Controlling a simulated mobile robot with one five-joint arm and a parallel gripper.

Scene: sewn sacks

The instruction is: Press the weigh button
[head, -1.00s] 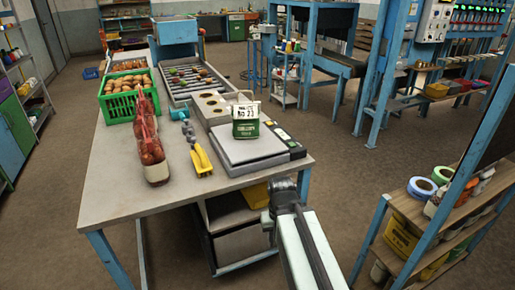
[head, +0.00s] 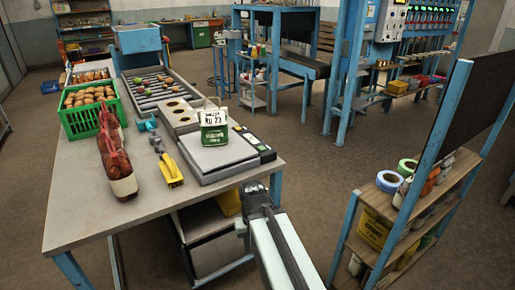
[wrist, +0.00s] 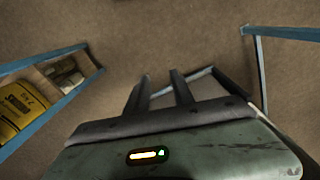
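The grey weighing scale (head: 222,158) lies on the table's right side. A dark control strip (head: 254,142) runs along its right edge, with a small green patch and a pale spot; which of these is the weigh button I cannot tell. A green sack (head: 214,140) with a white tag stands upright at the back of the scale. My arm reaches up from the bottom of the head view, ending in front of the table's right corner, short of the strip; its fingers cannot be made out there. In the wrist view my gripper (wrist: 160,79) has two dark fingers apart, with nothing between them, over floor.
The table (head: 100,205) also holds a red net sack (head: 114,160), a yellow-handled tool (head: 171,169), a green crate (head: 90,108) and a roller tray (head: 160,88). A blue-framed shelf (head: 385,232) stands at right. Floor between shelf and table is clear.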

